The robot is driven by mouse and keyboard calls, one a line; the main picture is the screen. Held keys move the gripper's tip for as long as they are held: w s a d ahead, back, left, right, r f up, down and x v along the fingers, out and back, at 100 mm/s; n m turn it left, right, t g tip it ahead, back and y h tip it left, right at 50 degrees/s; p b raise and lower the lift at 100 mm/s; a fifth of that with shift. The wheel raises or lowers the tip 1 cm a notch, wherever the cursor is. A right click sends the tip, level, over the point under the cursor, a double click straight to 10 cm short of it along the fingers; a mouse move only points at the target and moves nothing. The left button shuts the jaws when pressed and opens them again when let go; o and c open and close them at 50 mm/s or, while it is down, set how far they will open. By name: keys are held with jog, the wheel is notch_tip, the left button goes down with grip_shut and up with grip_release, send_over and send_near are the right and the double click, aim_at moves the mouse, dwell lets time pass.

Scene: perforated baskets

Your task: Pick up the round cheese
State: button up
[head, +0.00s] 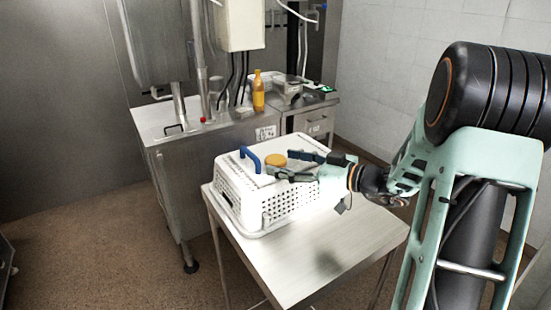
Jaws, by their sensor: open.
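The round cheese (276,160) is a small orange-yellow disc. It appears to lie on the top of a white perforated basket (290,201), which looks upturned on a small table (300,259). My gripper (279,164) is open and comes in from the right. Its two dark fingers reach left over the basket top, one on the far side of the cheese and one on the near side. The cheese shows near the fingertips. I cannot tell whether a finger touches it or how high the fingers are above the basket.
A blue handle-shaped object (250,159) stands on the basket top, just left of the cheese. Behind is a steel counter (178,146) with an orange bottle (258,92), a red item (203,120) and a scale-like device (288,91). The table's front part is clear.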

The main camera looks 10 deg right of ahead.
jog(key=shift+x, duration=1)
jog(key=shift+c, duration=0.3)
jog(key=c, duration=1.2)
jog(key=shift+d+r, duration=0.1)
